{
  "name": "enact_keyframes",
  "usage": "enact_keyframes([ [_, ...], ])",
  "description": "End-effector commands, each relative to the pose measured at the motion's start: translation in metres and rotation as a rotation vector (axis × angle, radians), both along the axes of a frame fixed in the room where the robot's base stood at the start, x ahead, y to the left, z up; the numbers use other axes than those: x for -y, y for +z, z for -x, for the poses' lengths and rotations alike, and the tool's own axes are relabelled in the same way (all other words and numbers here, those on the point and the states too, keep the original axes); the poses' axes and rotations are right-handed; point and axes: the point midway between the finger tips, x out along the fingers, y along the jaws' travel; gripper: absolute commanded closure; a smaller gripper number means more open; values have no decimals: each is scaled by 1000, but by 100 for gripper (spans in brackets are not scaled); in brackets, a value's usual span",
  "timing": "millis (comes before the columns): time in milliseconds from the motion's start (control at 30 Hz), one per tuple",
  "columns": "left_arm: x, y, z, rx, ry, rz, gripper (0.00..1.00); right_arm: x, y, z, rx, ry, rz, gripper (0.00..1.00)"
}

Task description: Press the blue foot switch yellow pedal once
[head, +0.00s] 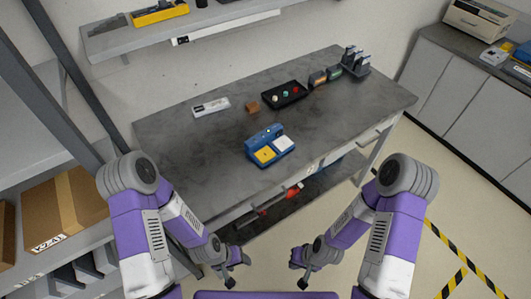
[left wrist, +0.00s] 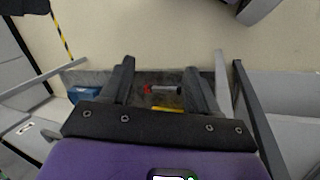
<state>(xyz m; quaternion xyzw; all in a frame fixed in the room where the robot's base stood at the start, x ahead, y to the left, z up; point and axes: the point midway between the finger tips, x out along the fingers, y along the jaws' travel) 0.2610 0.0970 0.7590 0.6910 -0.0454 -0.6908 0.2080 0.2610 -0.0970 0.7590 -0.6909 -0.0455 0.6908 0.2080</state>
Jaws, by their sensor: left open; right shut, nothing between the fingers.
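The blue foot switch (head: 262,138) sits on the dark grey bench top, near its front edge, in the head view. Its yellow pedal (head: 265,154) is on the left and a white pedal (head: 284,144) is on the right. My left gripper (head: 238,262) hangs low in front of the bench, well apart from the switch. In the left wrist view its two fingers (left wrist: 158,88) are spread with nothing held between them. My right gripper (head: 299,276) is also low in front of the bench, to the right of the left one, shut and empty.
The bench top (head: 200,150) is clear around the switch. Behind stand a black tray (head: 284,95) with small coloured items, a brown block (head: 253,106) and a white box (head: 211,107). A lower shelf holds a red tool (head: 280,200). A cardboard box (head: 65,208) is at left.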

Motion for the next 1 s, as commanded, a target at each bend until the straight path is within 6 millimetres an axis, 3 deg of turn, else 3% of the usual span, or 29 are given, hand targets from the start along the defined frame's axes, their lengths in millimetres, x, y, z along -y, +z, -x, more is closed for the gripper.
enact_keyframes([
  [33, 0, 0, 0, 0, 0, 0, 48, 0, 0, 0, 0, 0, 0, 100],
  [367, 0, 0, 0, 0, 0, 0, 98, 0, 0, 0, 0, 0, 0, 100],
  [1000, 0, 0, 0, 0, 0, 0, 100, 0, 0, 0, 0, 0, 0, 100],
])
